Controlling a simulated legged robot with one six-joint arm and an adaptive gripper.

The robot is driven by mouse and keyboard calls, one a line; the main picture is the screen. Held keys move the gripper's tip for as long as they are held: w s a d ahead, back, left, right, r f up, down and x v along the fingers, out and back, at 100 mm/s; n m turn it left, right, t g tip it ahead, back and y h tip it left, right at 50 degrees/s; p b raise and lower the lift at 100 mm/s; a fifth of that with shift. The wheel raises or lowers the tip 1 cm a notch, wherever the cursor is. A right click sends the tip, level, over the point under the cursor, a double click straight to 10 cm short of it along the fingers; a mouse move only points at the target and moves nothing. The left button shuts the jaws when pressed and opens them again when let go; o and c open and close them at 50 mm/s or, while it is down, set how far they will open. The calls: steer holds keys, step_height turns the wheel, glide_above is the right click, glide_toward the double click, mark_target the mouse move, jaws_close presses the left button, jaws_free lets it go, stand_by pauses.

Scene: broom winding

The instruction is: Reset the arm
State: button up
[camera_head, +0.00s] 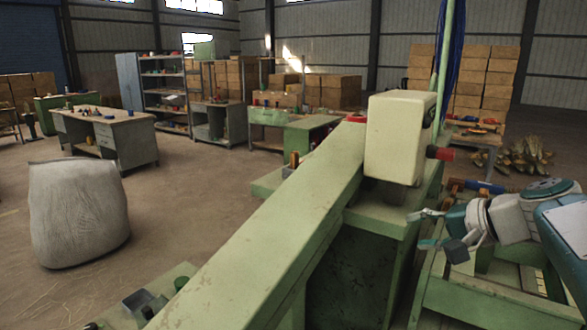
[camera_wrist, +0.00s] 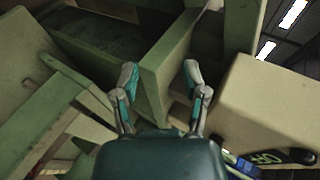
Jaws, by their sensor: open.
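My gripper (camera_head: 432,228) is at the right of the head view, with its fingers pointing left toward the green machine (camera_head: 270,235). In the wrist view my gripper (camera_wrist: 158,82) is open, its two fingers spread apart. A green panel edge of the machine (camera_wrist: 165,70) shows between and beyond the fingers; I cannot tell whether they touch it. No held object shows between the fingers.
A cream box housing (camera_head: 395,135) with a red knob (camera_head: 440,153) stands on the machine above my gripper. A green frame (camera_head: 470,300) lies below it. A white sack (camera_head: 78,213) stands at the left. Workbenches (camera_head: 112,135) and stacked cartons (camera_head: 488,85) are behind. Open floor lies at left.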

steer(key=s+a+f+n+g+h, duration=0.1)
steer(key=s+a+f+n+h, duration=0.2)
steer(key=s+f, duration=0.4)
steer(key=s+a+f+n+g+h, duration=0.2)
steer(key=s+a+f+n+h, duration=0.2)
steer(key=s+f, duration=0.4)
steer(key=s+n, duration=0.1)
steer(key=s, duration=0.3)
steer(key=shift+s+a+h, duration=0.15)
steer(key=shift+a+h, duration=0.05)
steer(key=shift+h, duration=0.2)
steer(key=shift+a+n, duration=0.15)
steer(key=shift+n, duration=0.15)
